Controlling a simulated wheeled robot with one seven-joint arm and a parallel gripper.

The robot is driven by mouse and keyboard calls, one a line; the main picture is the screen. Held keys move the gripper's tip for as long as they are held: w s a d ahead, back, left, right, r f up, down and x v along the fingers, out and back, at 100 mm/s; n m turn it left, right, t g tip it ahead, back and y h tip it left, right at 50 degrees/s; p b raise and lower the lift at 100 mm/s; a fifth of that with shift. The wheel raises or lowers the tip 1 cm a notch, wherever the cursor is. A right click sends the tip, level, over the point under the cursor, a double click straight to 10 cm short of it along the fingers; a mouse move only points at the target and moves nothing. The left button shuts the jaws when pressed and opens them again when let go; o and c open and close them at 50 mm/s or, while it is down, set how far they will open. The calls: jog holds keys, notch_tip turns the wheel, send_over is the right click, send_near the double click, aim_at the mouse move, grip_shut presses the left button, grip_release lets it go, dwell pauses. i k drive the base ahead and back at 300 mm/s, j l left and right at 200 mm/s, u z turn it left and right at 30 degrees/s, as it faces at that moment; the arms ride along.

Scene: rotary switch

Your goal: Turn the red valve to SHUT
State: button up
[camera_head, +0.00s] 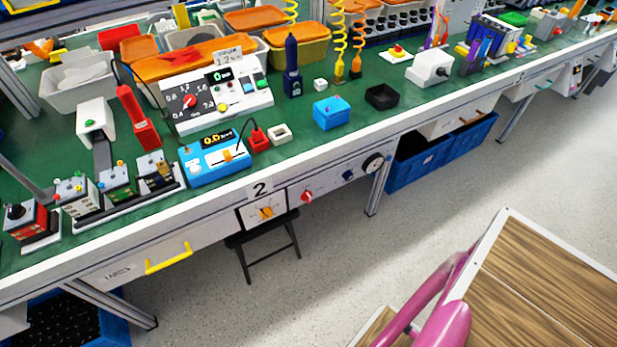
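A small red knob (307,196) sits on a white panel under the front edge of the green workbench (350,125), right of the number 2 plate. It looks like the red valve. Its markings are too small to read, so I cannot tell its setting. A yellow-orange knob (266,213) is on a white box to its left. Another red knob (190,101) is on the white control box standing on the bench. My gripper is not in view.
A round black-rimmed dial (374,164) and a dark knob (348,174) are right of the red knob. A black folding stool (265,240) stands below the panel. Blue bins (440,155) sit under the bench. A wood-topped piece (560,270) with pink parts fills the lower right. The floor between is clear.

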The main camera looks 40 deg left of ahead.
aim_at(307, 195)
jog(key=u, duration=1.65)
jog(key=k+j+u, duration=0.15)
jog(key=k+u, duration=0.15)
jog(key=k, duration=0.15)
jog(key=j, duration=0.75)
jog(key=k+j+z, duration=0.15)
jog(key=j, duration=0.6)
